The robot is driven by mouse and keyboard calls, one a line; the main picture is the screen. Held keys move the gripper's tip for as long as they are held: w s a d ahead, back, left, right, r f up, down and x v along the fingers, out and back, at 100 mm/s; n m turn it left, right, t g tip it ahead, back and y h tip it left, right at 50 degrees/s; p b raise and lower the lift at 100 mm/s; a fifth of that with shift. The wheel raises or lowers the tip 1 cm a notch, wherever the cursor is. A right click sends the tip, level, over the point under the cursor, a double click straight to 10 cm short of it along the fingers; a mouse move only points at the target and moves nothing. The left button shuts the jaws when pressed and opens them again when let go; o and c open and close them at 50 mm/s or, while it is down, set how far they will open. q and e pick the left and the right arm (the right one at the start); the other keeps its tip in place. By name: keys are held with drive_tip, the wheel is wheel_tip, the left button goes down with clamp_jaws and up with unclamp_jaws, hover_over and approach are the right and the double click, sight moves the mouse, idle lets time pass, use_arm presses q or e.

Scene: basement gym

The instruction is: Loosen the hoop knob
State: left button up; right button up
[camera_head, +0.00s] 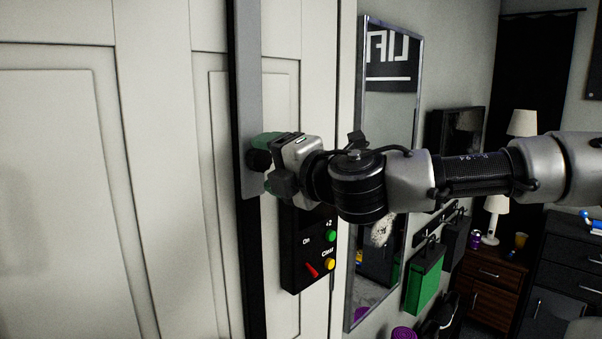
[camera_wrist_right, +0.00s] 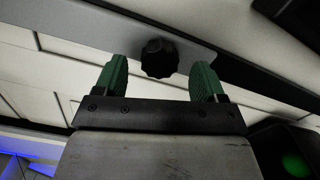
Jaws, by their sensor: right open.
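The hoop knob (camera_head: 259,160) is a black lobed knob on a grey vertical plate (camera_head: 249,100) fixed over a black upright rail. My right gripper (camera_head: 264,161) reaches it from the right in the head view and partly covers it. In the right wrist view the knob (camera_wrist_right: 159,58) sits between the two green fingertips of my right gripper (camera_wrist_right: 159,80). The fingers are open, with a visible gap on both sides of the knob. My left gripper is not in view.
A black control box (camera_head: 308,250) with green and yellow buttons and a red lever hangs just below my right gripper. White panelled doors (camera_head: 160,150) fill the left. A mirror (camera_head: 385,100) stands right of the door edge, behind my arm. Dark drawers (camera_head: 490,275) stand farther right.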

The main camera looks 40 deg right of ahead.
drive_tip(key=s+b, duration=0.1)
drive_tip(key=s, duration=0.7)
drive_tip(key=shift+s+d, duration=0.3)
drive_tip(key=shift+d, duration=0.05)
